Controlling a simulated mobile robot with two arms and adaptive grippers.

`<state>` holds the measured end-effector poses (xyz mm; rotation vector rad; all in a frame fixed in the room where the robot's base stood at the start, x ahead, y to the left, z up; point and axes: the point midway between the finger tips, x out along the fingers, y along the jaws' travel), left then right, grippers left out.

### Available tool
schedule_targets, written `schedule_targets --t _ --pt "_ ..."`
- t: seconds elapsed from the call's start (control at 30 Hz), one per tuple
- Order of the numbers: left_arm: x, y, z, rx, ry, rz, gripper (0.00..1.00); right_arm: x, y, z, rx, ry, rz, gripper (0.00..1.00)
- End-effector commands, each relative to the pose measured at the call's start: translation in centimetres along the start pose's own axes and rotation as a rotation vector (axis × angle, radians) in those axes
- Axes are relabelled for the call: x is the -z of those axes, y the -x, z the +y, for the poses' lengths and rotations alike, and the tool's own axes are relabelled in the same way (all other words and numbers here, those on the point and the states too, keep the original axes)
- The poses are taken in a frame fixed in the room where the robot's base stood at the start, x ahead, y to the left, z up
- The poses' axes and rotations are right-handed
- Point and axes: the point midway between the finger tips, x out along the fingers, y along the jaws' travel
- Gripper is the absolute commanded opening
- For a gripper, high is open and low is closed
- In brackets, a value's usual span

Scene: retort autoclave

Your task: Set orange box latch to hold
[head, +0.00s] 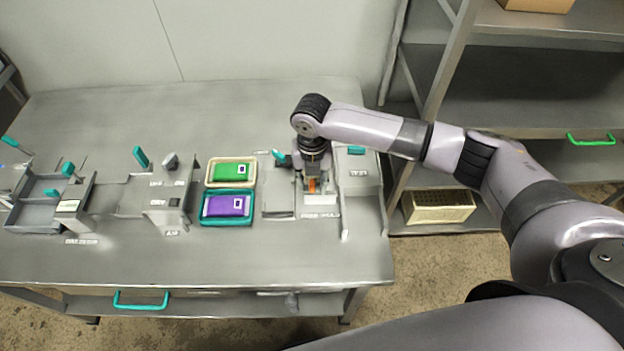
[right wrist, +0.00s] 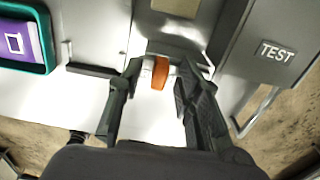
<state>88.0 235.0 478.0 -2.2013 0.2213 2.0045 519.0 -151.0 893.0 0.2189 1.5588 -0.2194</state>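The orange latch (head: 312,185) is a small upright piece on the metal box at the right part of the bench. In the right wrist view the orange latch (right wrist: 160,73) stands between my two dark fingertips, with gaps showing on both sides. My right gripper (head: 312,172) points down over it and is open; its fingers also show in the right wrist view (right wrist: 158,80). A label plate (head: 320,214) in front of the latch is too small to read surely, perhaps "FREE HOLD". My left gripper is out of view.
A box marked TEST (right wrist: 277,51) with a bent metal handle (right wrist: 256,112) stands close on the right. Left of the latch lie a teal tray (head: 228,222) with a purple pouch and a cream tray (head: 209,183) with a green pouch. The front of the bench is clear.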

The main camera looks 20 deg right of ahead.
Motion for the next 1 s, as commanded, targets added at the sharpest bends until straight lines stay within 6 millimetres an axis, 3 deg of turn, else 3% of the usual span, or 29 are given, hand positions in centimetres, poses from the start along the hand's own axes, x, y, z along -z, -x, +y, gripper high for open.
schedule_targets --t 0.1,0.57,1.0 --pt "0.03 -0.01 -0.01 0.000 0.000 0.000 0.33 0.02 0.00 0.01 0.000 0.000 0.000 0.31" --pt "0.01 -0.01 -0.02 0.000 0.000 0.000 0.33 0.02 0.04 0.01 0.000 0.000 0.000 0.01" --pt "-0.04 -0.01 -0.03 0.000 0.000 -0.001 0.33 0.01 0.06 0.01 0.000 0.000 0.000 0.00"
